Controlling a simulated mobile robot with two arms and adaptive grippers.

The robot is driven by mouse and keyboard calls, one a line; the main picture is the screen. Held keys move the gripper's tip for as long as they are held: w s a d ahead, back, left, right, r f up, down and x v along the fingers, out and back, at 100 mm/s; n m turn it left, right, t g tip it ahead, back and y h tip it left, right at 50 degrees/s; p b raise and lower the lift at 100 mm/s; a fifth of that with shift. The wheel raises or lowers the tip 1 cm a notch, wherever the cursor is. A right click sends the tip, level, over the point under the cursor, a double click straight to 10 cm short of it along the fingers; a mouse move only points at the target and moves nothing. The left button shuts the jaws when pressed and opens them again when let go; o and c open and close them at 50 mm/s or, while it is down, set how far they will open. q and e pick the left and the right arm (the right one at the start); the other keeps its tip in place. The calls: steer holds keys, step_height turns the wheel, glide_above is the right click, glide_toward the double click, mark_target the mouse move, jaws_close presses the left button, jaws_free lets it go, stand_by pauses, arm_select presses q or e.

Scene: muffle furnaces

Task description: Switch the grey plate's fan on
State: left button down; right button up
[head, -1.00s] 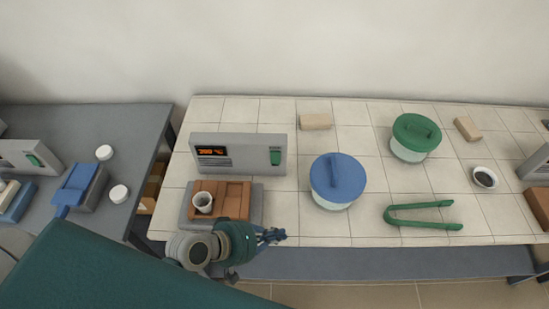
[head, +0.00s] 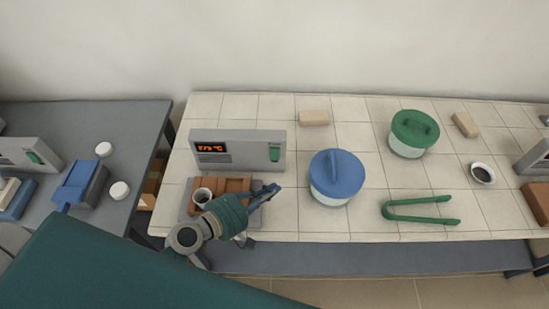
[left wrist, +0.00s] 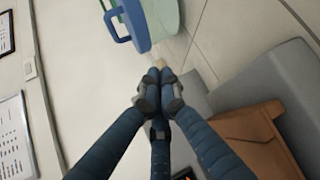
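A grey panel (head: 238,160) with a lit orange display (head: 211,148) and a green rocker switch (head: 274,153) stands on the white tiled table. I cannot make out a fan. My left gripper (head: 268,190) is over the slab's right side, in front of and below the green switch, apart from it. In the left wrist view its fingers (left wrist: 158,78) come together at the tips with nothing visible between them. My right gripper is not in view.
A blue-lidded jar (head: 337,178) stands close to the right of my left gripper. Farther right are a green-lidded jar (head: 413,134), green tongs (head: 420,209) and a small dish (head: 482,174). The left grey table holds another panel with a green switch (head: 32,158).

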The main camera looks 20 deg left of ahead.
mark_target(275, 154)
arm_select(q)
steer(key=w+a+b, duration=0.1)
steer(key=w+a, duration=0.1)
steer(key=w, duration=0.5)
steer(key=shift+w+f, duration=0.35)
steer(key=shift+f, duration=0.1)
steer(key=shift+a, duration=0.1)
stand_by(0.8)
steer(key=shift+w, duration=0.15)
steer(key=shift+w+a+f, duration=0.1)
steer(key=shift+w, duration=0.15)
steer(key=shift+w+a, duration=0.1)
steer(key=shift+w, duration=0.2)
stand_by(0.8)
steer(key=shift+s+d, duration=0.2)
steer(key=shift+s, duration=0.55)
